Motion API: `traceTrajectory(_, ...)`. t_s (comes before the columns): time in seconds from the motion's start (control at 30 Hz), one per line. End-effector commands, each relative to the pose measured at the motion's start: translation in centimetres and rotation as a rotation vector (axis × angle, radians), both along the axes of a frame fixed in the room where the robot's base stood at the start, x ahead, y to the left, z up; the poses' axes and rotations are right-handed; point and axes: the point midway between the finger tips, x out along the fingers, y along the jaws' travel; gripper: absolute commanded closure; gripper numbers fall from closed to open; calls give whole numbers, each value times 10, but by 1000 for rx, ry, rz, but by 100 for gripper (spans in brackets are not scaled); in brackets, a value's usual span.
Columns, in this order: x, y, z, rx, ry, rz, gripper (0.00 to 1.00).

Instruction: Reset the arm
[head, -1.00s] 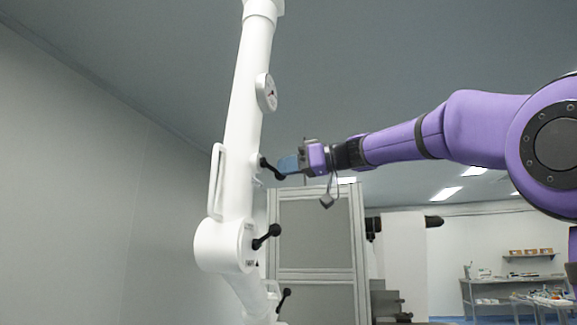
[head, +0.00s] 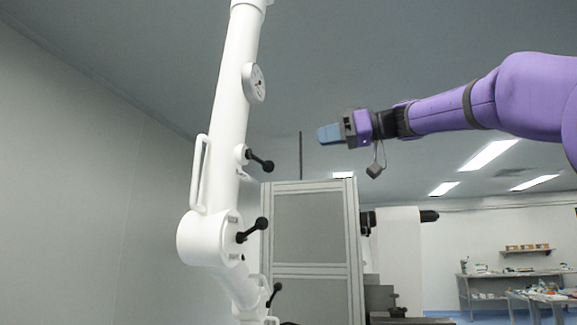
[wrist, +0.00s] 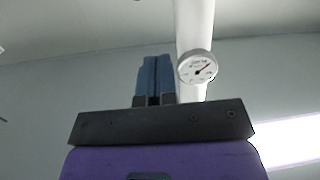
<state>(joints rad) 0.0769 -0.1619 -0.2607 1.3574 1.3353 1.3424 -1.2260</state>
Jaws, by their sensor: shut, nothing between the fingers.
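My purple arm reaches in from the right in the head view. My gripper (head: 328,134), with blue fingers, is shut and empty, to the right of the white column and apart from it. In the wrist view the blue fingers (wrist: 154,76) are together with nothing between them. The white jointed column (head: 225,130) stands upright on the left, with a round dial gauge (head: 256,83) and black-knobbed levers; the upper lever (head: 260,161) is nearest my gripper. The gauge also shows in the wrist view (wrist: 197,67), just right of the fingers.
A grey framed cabinet (head: 309,228) stands below and behind my gripper. A white handle (head: 198,174) sits on the column's left side. Tables with small items (head: 520,290) are far right. The space around my gripper is clear.

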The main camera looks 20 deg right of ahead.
Motion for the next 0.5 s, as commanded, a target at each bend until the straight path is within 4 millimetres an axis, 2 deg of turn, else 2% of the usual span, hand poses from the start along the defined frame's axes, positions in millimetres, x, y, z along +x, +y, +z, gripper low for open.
traceTrajectory(0.23, -1, -1, -1, 0, 5, -2, 100)
traceTrajectory(0.33, -5, 1, -14, -2, 55, -17, 100)
traceTrajectory(0.43, -13, 5, -48, -8, 183, -64, 100)
traceTrajectory(0.5, -24, 10, -84, -21, 309, -115, 100)
